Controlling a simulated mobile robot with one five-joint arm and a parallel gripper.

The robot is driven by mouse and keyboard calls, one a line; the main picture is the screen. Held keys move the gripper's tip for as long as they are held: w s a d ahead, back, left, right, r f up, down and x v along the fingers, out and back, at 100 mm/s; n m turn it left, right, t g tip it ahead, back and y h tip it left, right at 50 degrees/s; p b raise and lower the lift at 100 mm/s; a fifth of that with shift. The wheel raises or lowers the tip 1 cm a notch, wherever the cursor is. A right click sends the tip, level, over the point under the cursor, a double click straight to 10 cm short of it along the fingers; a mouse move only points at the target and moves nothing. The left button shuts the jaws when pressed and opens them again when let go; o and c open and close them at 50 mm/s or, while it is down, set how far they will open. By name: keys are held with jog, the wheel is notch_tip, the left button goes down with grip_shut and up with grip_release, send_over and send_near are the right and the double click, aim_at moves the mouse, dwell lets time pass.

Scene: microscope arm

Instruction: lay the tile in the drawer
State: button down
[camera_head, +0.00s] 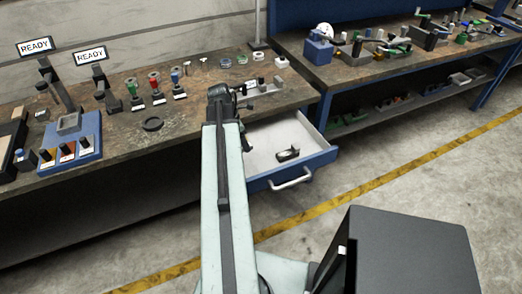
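The drawer (265,137) stands open below the bench top, with a white inside and a blue front with a pale handle. A small dark object with a light patch (288,155) lies inside it; I cannot tell whether this is the tile. I cannot pick out the tile with certainty anywhere else.
The bench (190,118) carries two READY signs (90,55), a blue block with knobs (75,150), red and green knobbed fixtures (157,92) and a black ring (153,124). A second cluttered bench (385,66) stands at right. The floor (400,165) before the drawer is clear.

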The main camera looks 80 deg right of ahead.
aim_at(246, 161)
notch_tip(246, 161, down, 10)
jog(key=b, duration=1)
jog(key=shift+r, duration=0.15)
jog(key=shift+c, duration=1.6)
grip_release()
jog(key=shift+a, duration=0.1)
jog(key=p+v, duration=1.2)
